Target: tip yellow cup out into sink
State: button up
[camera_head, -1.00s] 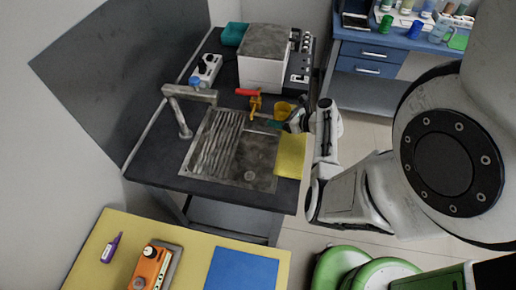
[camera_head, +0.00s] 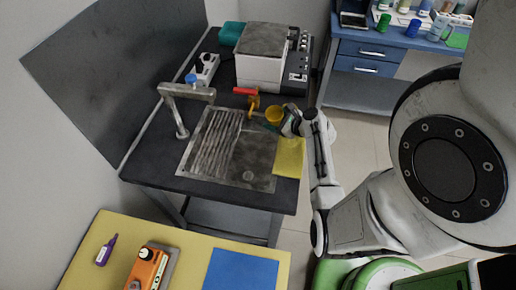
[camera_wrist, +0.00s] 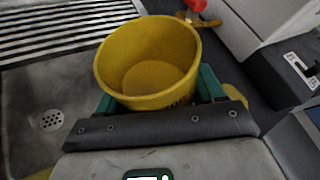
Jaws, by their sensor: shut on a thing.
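The yellow cup (camera_head: 274,115) is in my gripper (camera_head: 281,119), near the far right corner of the sink. In the wrist view the cup (camera_wrist: 150,62) stands roughly upright relative to my gripper, its open mouth showing and a brownish-yellow inside bottom. Whether it holds particles I cannot tell. The green fingers of my gripper (camera_wrist: 155,97) are shut around its sides. The metal sink (camera_head: 252,160) has a basin with a drain on the right and a ribbed draining board on the left. In the wrist view the sink drain (camera_wrist: 52,121) lies to the left of the cup.
A faucet (camera_head: 186,98) stands at the sink's left. A red-handled brass valve (camera_head: 252,97) is behind the sink, close to the cup. A yellow cloth (camera_head: 289,158) hangs over the sink's right edge. A white box-shaped device (camera_head: 262,58) stands at the back.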

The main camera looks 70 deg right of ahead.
jog(key=shift+w+a+r+n+h+b, duration=0.2)
jog(key=shift+a+r+n+h+b, duration=0.2)
jog(key=shift+n+h, duration=0.1)
jog(key=shift+a+f+b, duration=0.15)
jog(key=shift+f+b, duration=0.2)
jog(key=shift+b, duration=0.05)
jog(key=shift+w+a+f+n+g+h+b, duration=0.15)
jog(key=shift+a+n+g+h+b, duration=0.15)
jog(key=shift+n+b, duration=0.2)
jog(key=shift+f+n+h+b, duration=0.15)
jog(key=shift+n+h+b, duration=0.35)
jog(key=shift+b, duration=0.7)
jog(key=shift+r+n+h+b, duration=0.3)
jog(key=shift+r+n+b, duration=0.2)
jog(key=shift+n+b, duration=0.25)
jog(key=shift+d+f+n+h+b, duration=0.1)
jog(key=shift+f+n+h+b, duration=0.3)
jog(key=shift+b, duration=1.2)
jog(key=shift+r+n+h+b, duration=0.4)
jog(key=shift+r+n+b, duration=0.3)
jog(key=shift+b, duration=0.35)
